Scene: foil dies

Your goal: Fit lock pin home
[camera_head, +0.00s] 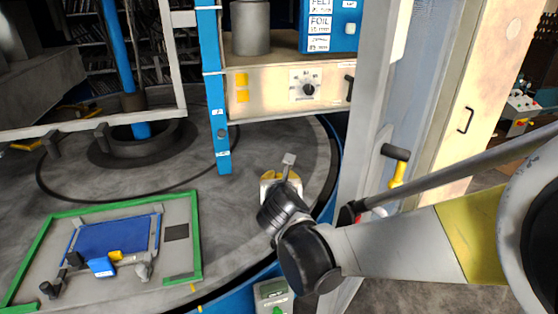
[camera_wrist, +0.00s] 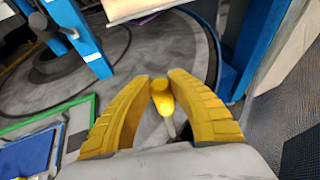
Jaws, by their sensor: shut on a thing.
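My gripper (camera_head: 281,178) is above the grey round table, in front of the cabinet. In the wrist view, its yellow fingers (camera_wrist: 161,76) are closed around a small piece, which looks like the lock pin (camera_wrist: 163,103). The piece has a yellow rounded end and a thin grey shaft running back between the fingers. In the head view a grey stem with a square end (camera_head: 288,160) sticks up at the fingers; I cannot tell if it is part of the pin. A blue upright post (camera_head: 218,130) with a dark round spot stands to the left, apart from my gripper.
A green-edged board (camera_head: 198,230) with a blue plate (camera_head: 112,236) and clamps lies at the left. A cabinet (camera_head: 270,88) with a dial stands behind. A grey frame post (camera_head: 362,130) and a black-and-yellow handle (camera_head: 397,165) are close on the right. Bare table surface lies between board and gripper.

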